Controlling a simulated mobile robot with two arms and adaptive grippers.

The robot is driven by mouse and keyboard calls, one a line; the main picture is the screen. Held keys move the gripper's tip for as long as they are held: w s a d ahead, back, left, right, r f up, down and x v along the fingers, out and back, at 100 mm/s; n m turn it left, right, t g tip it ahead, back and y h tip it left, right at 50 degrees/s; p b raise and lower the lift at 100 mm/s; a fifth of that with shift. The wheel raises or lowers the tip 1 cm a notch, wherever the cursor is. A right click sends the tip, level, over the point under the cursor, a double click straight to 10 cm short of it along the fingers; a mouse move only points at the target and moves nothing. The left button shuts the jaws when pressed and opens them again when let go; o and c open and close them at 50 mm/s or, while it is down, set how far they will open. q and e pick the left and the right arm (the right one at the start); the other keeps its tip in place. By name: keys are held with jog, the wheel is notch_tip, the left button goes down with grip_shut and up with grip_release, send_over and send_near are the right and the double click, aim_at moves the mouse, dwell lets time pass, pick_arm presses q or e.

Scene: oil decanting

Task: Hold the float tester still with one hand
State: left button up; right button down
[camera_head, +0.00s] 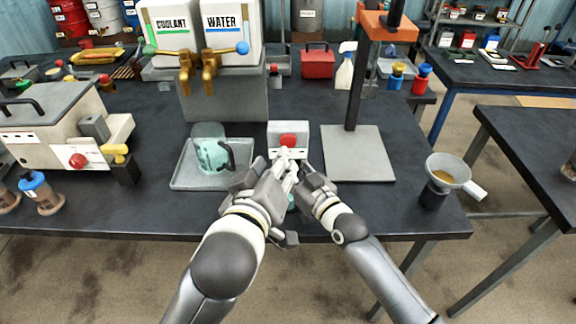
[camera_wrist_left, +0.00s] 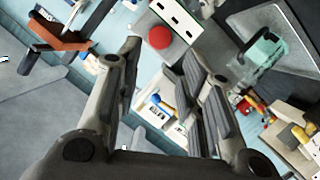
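I cannot clearly make out a float tester. A small white box with a red button (camera_head: 288,139) stands on the table just beyond my grippers. It also shows past the fingertips in the left wrist view (camera_wrist_left: 177,20). My left gripper (camera_head: 283,170) is close to my right gripper (camera_head: 305,172), and their fingers overlap in the head view. In the left wrist view my left gripper's fingers (camera_wrist_left: 165,75) are spread, with nothing visible between them. A small teal thing (camera_head: 291,203) shows partly under the grippers, mostly hidden. Whether my right gripper holds anything is hidden.
A clear teal jug (camera_head: 211,155) with a dark handle stands in a grey tray (camera_head: 182,183) at left. COOLANT (camera_head: 172,35) and WATER (camera_head: 226,32) tanks with brass taps stand behind. A press stand (camera_head: 358,165) is at right, and a funnel (camera_head: 447,172) sits near the right edge.

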pick_arm(q)
jog(key=shift+c, duration=0.3)
grip_shut()
dwell(1.1)
